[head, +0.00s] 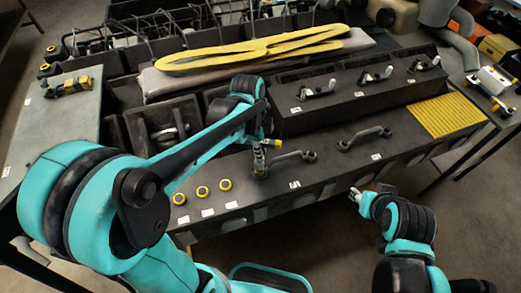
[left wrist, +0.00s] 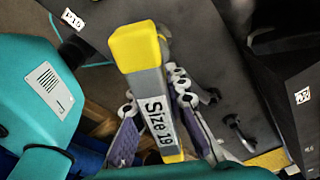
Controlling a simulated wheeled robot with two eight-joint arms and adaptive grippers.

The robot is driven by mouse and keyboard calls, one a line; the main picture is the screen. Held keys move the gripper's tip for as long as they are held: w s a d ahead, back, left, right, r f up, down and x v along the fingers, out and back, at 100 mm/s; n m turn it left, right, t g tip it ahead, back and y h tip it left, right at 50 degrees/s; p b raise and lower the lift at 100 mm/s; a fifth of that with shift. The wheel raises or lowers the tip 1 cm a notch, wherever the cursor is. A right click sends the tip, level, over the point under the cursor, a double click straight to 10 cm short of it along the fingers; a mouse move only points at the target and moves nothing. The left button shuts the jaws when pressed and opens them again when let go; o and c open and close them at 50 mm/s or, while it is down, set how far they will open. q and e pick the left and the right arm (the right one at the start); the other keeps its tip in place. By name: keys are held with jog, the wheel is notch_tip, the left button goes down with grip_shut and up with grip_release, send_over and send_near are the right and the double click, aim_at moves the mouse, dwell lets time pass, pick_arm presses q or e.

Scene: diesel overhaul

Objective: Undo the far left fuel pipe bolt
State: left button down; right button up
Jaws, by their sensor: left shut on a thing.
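My left gripper (head: 260,165) is shut on a grey tool with yellow ends, labelled "Size 19" (left wrist: 155,105); a yellow end (head: 277,143) shows in the head view. The gripper points down over the dark engine top, at the left end of the nearer left fuel pipe (head: 292,155). The bolt at that end is hidden by the gripper, and I cannot tell whether the tool touches it. A second fuel pipe (head: 364,138) lies to the right. My right gripper (head: 358,194) is off the engine's front edge, too small to tell if open.
Three yellow-ringed round parts (head: 203,190) stand on the front left ledge with white labels. A raised block (head: 350,95) with several fittings rises behind the pipes. Yellow looped gaskets (head: 250,50) lie at the back. A yellow ribbed mat (head: 445,115) is at the right.

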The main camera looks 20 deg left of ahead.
pick_arm(q)
jog(key=shift+f+b, duration=0.55)
jog(key=shift+f, duration=0.2)
jog(key=n, duration=0.4)
jog(key=shift+r+n+t, duration=0.1)
jog(key=shift+n+t, duration=0.2)
jog(key=shift+n, duration=0.1)
jog(key=n, duration=0.4)
jog(key=shift+a+n+y, duration=0.1)
jog(key=shift+n+y, duration=0.2)
jog(key=shift+n, duration=0.1)
jog(key=n, duration=0.4)
jog(key=shift+n+t+y+p, duration=0.3)
jog(key=n, duration=0.4)
jog(key=shift+a, duration=0.15)
jog(key=shift+r, duration=0.15)
jog(key=shift+r+p, duration=1.45)
jog(key=shift+r, duration=0.25)
